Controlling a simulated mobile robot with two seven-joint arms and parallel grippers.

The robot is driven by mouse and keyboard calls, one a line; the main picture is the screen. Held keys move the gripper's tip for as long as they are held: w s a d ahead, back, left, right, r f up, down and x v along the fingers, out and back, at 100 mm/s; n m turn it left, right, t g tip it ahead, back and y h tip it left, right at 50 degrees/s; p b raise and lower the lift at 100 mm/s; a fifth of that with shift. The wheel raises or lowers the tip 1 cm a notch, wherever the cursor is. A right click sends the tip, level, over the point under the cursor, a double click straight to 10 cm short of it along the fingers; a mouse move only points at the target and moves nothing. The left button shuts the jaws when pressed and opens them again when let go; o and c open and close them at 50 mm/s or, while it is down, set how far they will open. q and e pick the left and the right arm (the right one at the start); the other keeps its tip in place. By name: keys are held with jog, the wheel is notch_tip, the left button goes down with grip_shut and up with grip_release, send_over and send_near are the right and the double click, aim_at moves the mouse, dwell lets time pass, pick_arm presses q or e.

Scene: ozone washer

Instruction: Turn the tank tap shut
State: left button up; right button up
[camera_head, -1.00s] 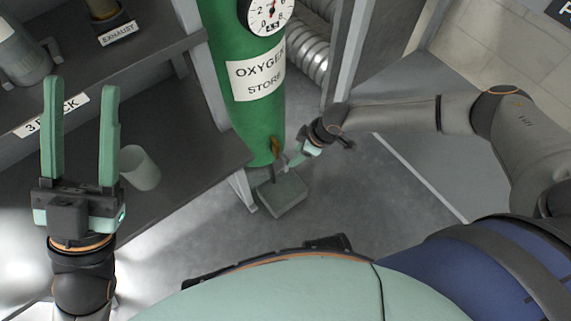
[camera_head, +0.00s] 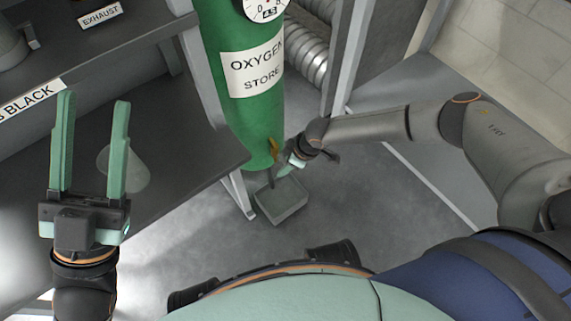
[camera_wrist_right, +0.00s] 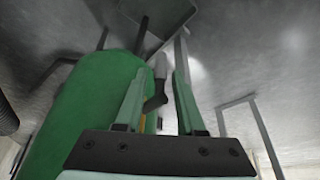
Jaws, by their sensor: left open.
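The tank is a green cylinder (camera_head: 255,118) labelled OXYGEN STORE, in the middle of the head view. Its tap (camera_head: 272,148) is at the bottom, with a brass-coloured lever, partly hidden by my right gripper (camera_head: 281,170). In the right wrist view the green tank (camera_wrist_right: 85,115) is at left. The tap's grey and dark spout (camera_wrist_right: 159,66) shows between the two fingers of my right gripper (camera_wrist_right: 162,70). The fingers stand apart, and I see no clear grip on it. My left gripper (camera_head: 94,101) is open and empty, over the dark bench at left.
A grey tray (camera_head: 283,203) stands on the floor below the tap. A translucent cup (camera_head: 128,170) is on the bench (camera_head: 185,150) behind my left gripper. A shelf with an EXHAUST label (camera_head: 101,14) is above. A ribbed duct (camera_head: 308,50) and a grey post stand right of the tank.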

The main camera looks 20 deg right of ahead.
grip_shut()
dwell(1.1)
